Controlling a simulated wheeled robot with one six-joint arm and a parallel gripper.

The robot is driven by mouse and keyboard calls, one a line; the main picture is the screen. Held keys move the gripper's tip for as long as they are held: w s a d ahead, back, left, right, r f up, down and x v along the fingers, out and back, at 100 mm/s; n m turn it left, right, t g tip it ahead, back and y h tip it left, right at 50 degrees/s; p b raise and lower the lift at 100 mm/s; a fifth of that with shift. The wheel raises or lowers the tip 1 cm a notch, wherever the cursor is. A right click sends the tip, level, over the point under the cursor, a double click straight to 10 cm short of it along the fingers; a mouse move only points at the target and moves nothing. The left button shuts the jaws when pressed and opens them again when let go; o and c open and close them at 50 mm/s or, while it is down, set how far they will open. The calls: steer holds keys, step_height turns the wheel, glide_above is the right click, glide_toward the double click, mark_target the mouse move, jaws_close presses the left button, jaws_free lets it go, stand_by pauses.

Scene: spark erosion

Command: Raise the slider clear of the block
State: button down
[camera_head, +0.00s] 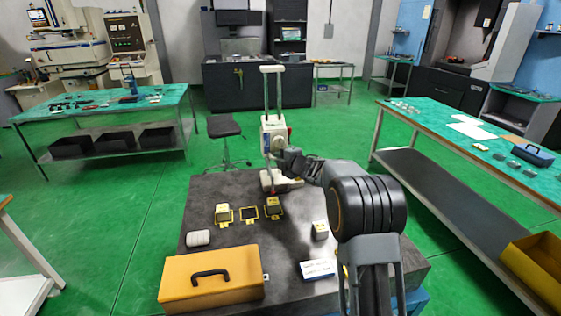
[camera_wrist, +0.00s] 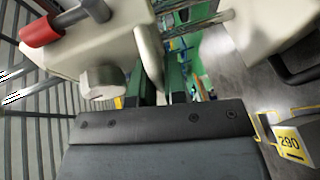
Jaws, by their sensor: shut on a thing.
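The slider (camera_head: 268,136) is a cream body on two upright steel posts (camera_head: 273,95) of a height gauge with a cream base (camera_head: 283,183). In the wrist view the slider (camera_wrist: 110,35) fills the top, with a red-tipped lever and a round knob. My gripper (camera_head: 284,157) reaches it from the right. Its green fingers (camera_wrist: 160,85) are shut on part of the slider, partly hidden by its body. A dark-topped block (camera_head: 273,205) sits on a yellow-marked spot in front of the gauge base. The gap between slider and block is hard to judge.
Another block (camera_head: 223,214) on a yellow mark, an empty yellow frame (camera_head: 249,213), a grey block (camera_head: 320,230), an orange case (camera_head: 211,278) and a white card (camera_head: 318,269) lie on the dark table (camera_head: 215,184). A "290" label (camera_wrist: 290,142) shows in the wrist view.

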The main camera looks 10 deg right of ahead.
step_height(320, 180, up, 3)
steer(key=shift+f+p, duration=0.1)
steer(key=shift+p, duration=0.3)
steer(key=shift+f, duration=0.1)
steer(key=c, duration=1.5)
jaws_free()
steer(key=shift+o, duration=0.2)
steer(key=b+v, duration=0.2)
steer(key=v, duration=1.1)
steer(key=shift+s, duration=0.4)
steer(key=shift+d, duration=0.1)
